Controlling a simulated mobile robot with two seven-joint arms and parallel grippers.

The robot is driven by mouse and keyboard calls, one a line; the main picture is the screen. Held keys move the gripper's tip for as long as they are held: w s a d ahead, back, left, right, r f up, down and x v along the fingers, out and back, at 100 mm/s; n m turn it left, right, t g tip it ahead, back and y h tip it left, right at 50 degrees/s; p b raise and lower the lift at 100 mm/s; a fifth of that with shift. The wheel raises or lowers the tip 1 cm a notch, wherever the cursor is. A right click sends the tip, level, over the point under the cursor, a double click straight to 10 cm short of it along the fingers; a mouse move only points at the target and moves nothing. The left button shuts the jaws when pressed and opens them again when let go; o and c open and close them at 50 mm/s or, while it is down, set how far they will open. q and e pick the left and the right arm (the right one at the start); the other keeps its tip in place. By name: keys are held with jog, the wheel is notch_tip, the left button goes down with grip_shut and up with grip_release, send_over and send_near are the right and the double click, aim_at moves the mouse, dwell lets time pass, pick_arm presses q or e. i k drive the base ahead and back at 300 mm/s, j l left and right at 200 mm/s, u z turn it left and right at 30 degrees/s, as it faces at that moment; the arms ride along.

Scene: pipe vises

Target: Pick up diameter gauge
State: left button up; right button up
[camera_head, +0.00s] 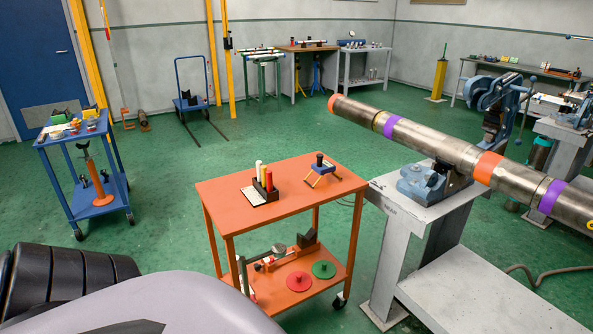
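What looks like the diameter gauge (323,168) stands on the right part of the orange cart's top. It has a blue body, a dark knob on top and orange legs spread apart. Nothing touches it from above and it is in full view. Neither of my grippers shows in the head view.
A holder with white and red markers (264,184) stands left of the gauge on the orange cart (230,208). Discs and tools lie on its lower shelf. A long banded pipe (430,142) rests in a vise on a grey bench (410,207) at right. A blue cart (84,137) stands left.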

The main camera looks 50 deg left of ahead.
aim_at(321, 167)
jog(key=u, duration=1.5)
